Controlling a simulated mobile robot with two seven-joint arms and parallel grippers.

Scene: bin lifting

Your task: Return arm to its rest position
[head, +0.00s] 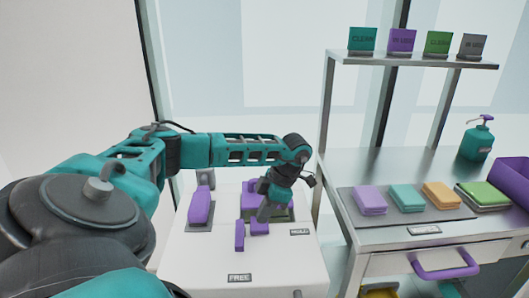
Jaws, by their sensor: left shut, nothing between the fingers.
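My left arm reaches in from the left in teal and dark grey links. It ends in my left gripper (266,211), which points down over the white surface (190,256). The gripper is shut with nothing in it, and it partly hides the purple things behind it. My right gripper is not in view.
A purple item (201,205) stands on a grey pad on the white surface, with small purple blocks (239,237) near the gripper. To the right, a metal bench holds folded cloths (407,198), a teal pump bottle (477,139) and a purple bin (513,178) below a shelf (415,62).

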